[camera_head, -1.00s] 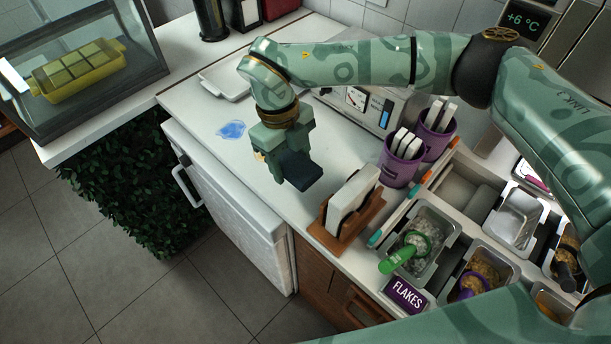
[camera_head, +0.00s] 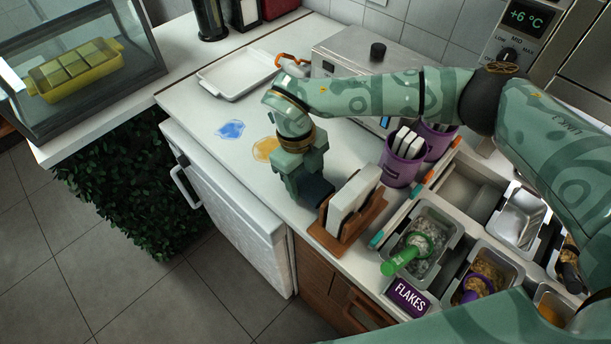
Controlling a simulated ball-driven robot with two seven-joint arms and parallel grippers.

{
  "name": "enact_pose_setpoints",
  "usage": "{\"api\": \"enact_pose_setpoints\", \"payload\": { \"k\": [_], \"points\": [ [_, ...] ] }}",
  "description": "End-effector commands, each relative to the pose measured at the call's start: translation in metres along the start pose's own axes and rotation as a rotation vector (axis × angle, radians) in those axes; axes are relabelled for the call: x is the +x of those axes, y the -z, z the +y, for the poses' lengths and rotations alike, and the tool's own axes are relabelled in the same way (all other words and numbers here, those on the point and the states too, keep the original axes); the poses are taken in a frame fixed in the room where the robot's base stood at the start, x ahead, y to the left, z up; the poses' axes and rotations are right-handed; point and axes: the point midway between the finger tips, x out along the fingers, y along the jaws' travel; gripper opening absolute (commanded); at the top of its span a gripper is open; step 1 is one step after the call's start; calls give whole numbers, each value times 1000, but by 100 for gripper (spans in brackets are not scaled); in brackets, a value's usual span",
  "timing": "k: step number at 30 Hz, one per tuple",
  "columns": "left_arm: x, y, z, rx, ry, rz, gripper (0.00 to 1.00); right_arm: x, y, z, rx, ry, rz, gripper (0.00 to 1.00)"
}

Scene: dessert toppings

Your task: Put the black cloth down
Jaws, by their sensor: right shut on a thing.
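The black cloth (camera_head: 316,191) is a small dark folded piece in the jaws of my right gripper (camera_head: 305,184). The gripper is shut on it, low over the white counter (camera_head: 240,180), just left of and behind the wooden napkin holder (camera_head: 349,212). I cannot tell whether the cloth touches the counter. The gripper hides part of the cloth. My left gripper is not in view.
A blue spill (camera_head: 231,129) and an amber spill (camera_head: 265,149) lie on the counter. A white tray (camera_head: 237,75) stands behind them. Purple cups (camera_head: 402,162) and topping bins (camera_head: 421,232) stand to the right. The counter's front edge is close.

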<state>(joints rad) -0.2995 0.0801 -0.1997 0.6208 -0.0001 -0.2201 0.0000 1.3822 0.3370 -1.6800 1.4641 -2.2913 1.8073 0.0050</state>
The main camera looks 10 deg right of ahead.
Motion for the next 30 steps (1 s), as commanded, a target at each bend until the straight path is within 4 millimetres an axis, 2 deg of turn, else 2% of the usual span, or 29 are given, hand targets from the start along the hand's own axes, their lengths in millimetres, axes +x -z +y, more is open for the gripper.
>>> {"api": "enact_pose_setpoints", "payload": {
  "k": [11, 12, 14, 23, 26, 30],
  "points": [
    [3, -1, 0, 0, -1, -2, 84, 9, -2, 0, 0, -1, 0, 30],
    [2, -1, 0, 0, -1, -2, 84, 9, -2, 0, 0, -1, 0, 64],
    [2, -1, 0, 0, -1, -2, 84, 9, -2, 0, 0, -1, 0, 78],
    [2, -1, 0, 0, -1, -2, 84, 7, -1, 0, 0, 0, 0, 78],
    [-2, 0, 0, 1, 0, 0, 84, -4, 0, 0, 1, 0, -2, 78],
    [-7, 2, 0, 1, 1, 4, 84, -34, 0, 0, 0, 3, -5, 78]
  ]
}}
